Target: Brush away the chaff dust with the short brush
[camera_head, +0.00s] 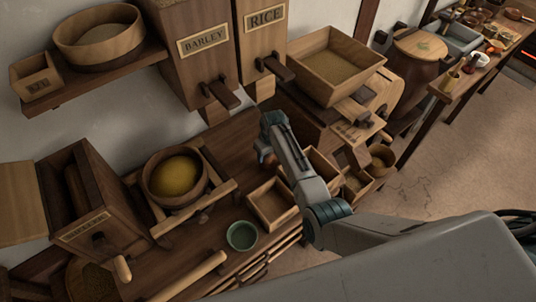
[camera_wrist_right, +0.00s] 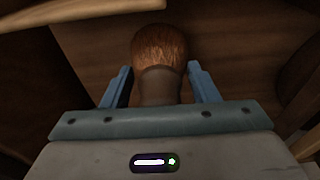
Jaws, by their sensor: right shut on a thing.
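The short brush (camera_wrist_right: 159,48) has reddish-brown bristles and a dark handle. In the wrist view my right gripper (camera_wrist_right: 159,76) is shut on the handle, with one blue finger on each side and the bristles pointing away from the palm. In the head view my right arm reaches over the workbench, and a bit of the brush (camera_head: 265,155) shows beside the gripper near the bench's back. I cannot make out chaff dust in either view. My left gripper is not in view.
The dark wooden bench (camera_head: 222,142) carries a yellow-filled sieve (camera_head: 149,182), a green bowl (camera_head: 242,236) and an open wooden tray (camera_head: 270,205). A hopper mill (camera_head: 330,66) stands to the right. BARLEY (camera_head: 187,50) and RICE (camera_head: 261,48) bins hang above.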

